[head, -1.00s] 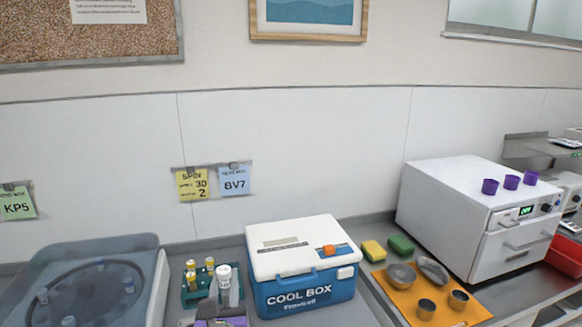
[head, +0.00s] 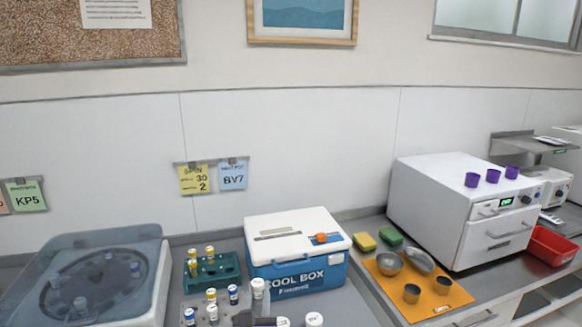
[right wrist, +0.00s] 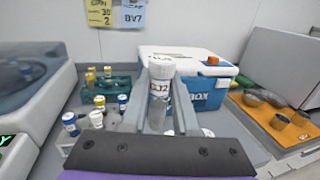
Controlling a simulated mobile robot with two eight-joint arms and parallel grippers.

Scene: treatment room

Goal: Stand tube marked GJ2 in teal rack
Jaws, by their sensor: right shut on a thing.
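The held tube (head: 258,291) has a white cap and a clear body. In the right wrist view the tube (right wrist: 160,92) is upright and its label reads "J2", with the first character unclear. My right gripper (right wrist: 159,112) is shut on it, one finger on each side. In the head view this gripper (head: 257,318) is at the bottom edge, in front of the cool box. The teal rack (head: 230,274) stands behind and left of the held tube. Yellow-capped tubes stand in its left end, and its right part looks empty. My left gripper is not in view.
Several loose tubes with yellow, blue and white caps (head: 211,295) stand in front of the rack. The cool box (head: 300,273) is close to the rack's right. A centrifuge with a clear lid (head: 95,285) is at the left. An orange mat (head: 440,303) with metal bowls is further right.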

